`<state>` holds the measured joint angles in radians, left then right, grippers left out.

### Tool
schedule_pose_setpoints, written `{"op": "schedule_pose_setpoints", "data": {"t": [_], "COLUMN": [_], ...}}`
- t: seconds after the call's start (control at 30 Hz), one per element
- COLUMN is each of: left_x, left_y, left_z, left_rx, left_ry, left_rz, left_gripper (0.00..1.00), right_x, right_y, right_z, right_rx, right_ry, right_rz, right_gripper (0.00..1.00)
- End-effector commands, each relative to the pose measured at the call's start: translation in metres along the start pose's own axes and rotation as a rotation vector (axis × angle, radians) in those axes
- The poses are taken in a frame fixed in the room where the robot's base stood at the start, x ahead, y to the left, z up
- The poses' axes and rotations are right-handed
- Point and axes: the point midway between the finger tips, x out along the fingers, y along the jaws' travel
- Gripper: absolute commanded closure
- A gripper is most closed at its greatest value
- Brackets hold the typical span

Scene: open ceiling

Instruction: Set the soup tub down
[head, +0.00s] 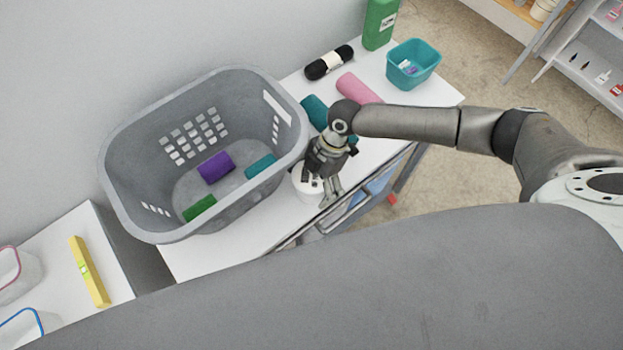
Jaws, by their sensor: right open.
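A small white tub (303,190), which looks like the soup tub, is on the white table (225,255) near its front edge, just right of the grey basket. My right gripper (322,188) is over the tub from above, with its fingers open and partly covering it. One finger shows at the tub's right side. Whether the fingers touch the tub cannot be told. My left gripper is not in view.
The grey laundry basket (130,215) holds purple, teal and green rolls. Pink (357,88) and teal rolls, black yarn (329,62), a green bottle (380,22) and a teal bin (427,55) stand further back. A yellow level (89,272) lies at left.

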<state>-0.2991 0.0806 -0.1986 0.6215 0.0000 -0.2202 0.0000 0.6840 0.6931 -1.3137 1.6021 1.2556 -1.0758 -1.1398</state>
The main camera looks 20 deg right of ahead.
Motion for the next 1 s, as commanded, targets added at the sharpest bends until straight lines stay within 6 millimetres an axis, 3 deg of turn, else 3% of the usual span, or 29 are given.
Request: {"op": "schedule_pose_setpoints", "data": {"t": [0.07,0.5,0.83,0.9,1.0], "left_x": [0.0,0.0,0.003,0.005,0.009], "left_y": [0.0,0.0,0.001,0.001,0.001], "left_z": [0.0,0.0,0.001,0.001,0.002], "left_rx": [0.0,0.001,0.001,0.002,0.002], "left_ry": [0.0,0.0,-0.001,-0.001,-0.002], "left_rz": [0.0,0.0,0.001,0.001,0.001], "left_gripper": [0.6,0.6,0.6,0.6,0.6], "right_x": [0.0,0.0,0.0,-0.002,-0.009], "right_y": [0.0,0.0,-0.002,-0.002,-0.002], "right_z": [0.0,-0.001,-0.001,-0.003,-0.005], "right_rx": [0.0,0.0,0.0,0.0,-0.001], "right_ry": [0.0,0.002,0.002,0.002,0.001], "right_rz": [0.0,-0.001,-0.005,-0.004,-0.003], "right_gripper": [0.03,0.58,0.59,0.74,0.84]}}
